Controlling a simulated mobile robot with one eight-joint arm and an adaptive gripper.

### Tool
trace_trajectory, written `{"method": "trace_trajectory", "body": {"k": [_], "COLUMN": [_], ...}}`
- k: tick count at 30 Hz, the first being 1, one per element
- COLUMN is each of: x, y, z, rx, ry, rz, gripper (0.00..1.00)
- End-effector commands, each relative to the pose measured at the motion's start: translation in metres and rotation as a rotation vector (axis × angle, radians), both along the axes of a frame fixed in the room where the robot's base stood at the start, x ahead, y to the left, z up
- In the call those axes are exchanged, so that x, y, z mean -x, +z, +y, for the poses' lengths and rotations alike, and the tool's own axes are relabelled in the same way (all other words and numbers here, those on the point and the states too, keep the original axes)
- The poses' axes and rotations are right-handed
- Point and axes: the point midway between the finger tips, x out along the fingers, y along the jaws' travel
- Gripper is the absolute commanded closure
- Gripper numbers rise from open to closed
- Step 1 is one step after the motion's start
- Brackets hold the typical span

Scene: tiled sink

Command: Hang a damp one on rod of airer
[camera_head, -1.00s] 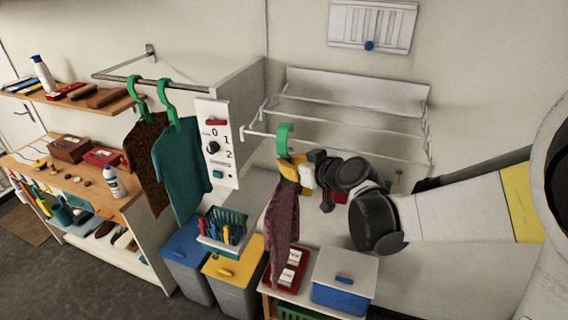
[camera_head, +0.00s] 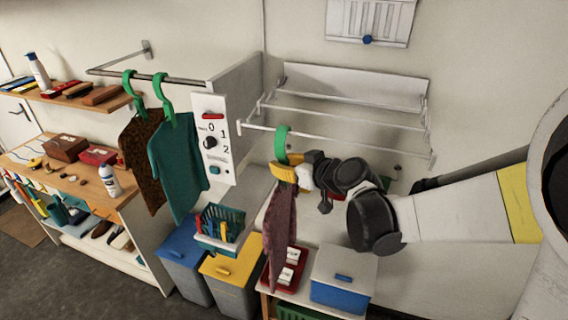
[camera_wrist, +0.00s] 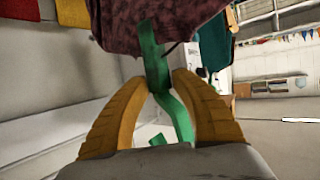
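My gripper (camera_head: 291,174) is shut on a green hanger (camera_head: 282,144) just below its hook. In the wrist view the hanger's green neck (camera_wrist: 157,65) passes between the two yellow fingers (camera_wrist: 153,100). A dark maroon patterned garment (camera_head: 280,228) hangs from this hanger; it also shows in the wrist view (camera_wrist: 150,22). The white airer (camera_head: 350,88) is on the wall, with several thin rods. The hook overlaps its front rod (camera_head: 350,145) near the left end. I cannot tell whether the hook is over the rod or in front of it.
A brown garment (camera_head: 140,160) and a teal garment (camera_head: 180,165) hang on green hangers from a rail (camera_head: 180,80) at left. A control panel (camera_head: 213,140) stands between rail and airer. Bins, a basket (camera_head: 220,225) and a blue box (camera_head: 340,285) are below.

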Motion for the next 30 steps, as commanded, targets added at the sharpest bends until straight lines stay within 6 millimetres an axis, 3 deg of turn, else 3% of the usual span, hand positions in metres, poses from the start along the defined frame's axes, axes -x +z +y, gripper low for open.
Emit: {"method": "trace_trajectory", "body": {"k": [8, 18, 24, 27, 30], "x": [0.012, 0.066, 0.085, 0.09, 0.102], "y": [0.007, 0.033, 0.043, 0.041, 0.02], "z": [-0.01, -0.049, -0.062, -0.065, -0.068], "rx": [-0.001, -0.001, 0.0, 0.001, 0.01], "ry": [-0.003, -0.004, -0.001, -0.002, -0.014], "rz": [0.001, 0.0, 0.0, 0.007, 0.046], "gripper": [0.69, 0.69, 0.69, 0.69, 0.69]}}
